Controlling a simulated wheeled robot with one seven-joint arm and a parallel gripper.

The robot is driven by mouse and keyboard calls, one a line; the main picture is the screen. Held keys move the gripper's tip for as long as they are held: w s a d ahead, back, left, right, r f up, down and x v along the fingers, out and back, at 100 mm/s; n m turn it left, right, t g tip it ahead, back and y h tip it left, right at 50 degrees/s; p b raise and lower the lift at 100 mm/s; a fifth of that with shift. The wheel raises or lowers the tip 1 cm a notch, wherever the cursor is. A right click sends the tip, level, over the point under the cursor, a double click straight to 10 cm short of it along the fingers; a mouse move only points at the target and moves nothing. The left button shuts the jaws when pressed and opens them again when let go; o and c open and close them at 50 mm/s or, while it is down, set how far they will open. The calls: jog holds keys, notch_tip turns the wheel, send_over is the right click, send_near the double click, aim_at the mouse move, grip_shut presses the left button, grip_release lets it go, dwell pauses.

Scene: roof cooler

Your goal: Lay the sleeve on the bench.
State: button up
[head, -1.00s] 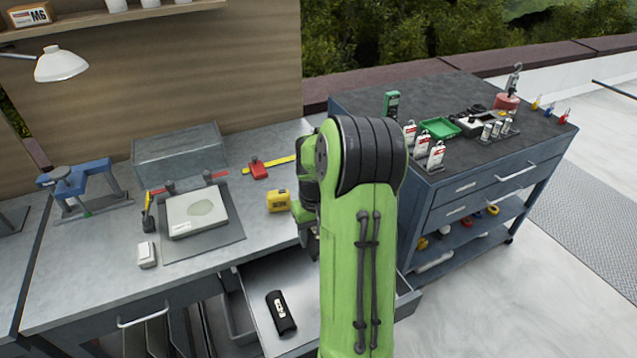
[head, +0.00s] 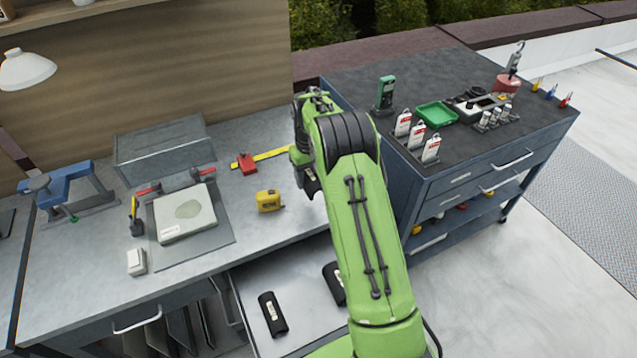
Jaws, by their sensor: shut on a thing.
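My gripper (head: 307,168) is at the far end of my green arm, mostly hidden by the arm's links. It is shut on a dark thing, apparently a black sleeve (head: 311,184), of which only a small part shows. It appears above the right part of the grey bench (head: 240,225), close to the dark cabinet. Two similar black sleeves with pale labels lie in the open drawer below the bench: one at the left (head: 272,314), one farther right (head: 334,282), partly covered by my arm.
On the bench are a yellow tape measure (head: 269,201), a red-and-yellow square (head: 246,163), a grey plate on a mat (head: 186,213), a small white box (head: 136,262) and a blue vise (head: 66,186). Bare bench lies around the tape measure. The open drawer (head: 243,295) juts out in front.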

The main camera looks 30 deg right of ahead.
aim_at(311, 203)
notch_tip(311, 203, down, 8)
jog(key=shift+f+b, duration=0.15)
jog(key=shift+b, duration=0.3)
jog(key=o, duration=1)
jog(key=shift+o, duration=0.2)
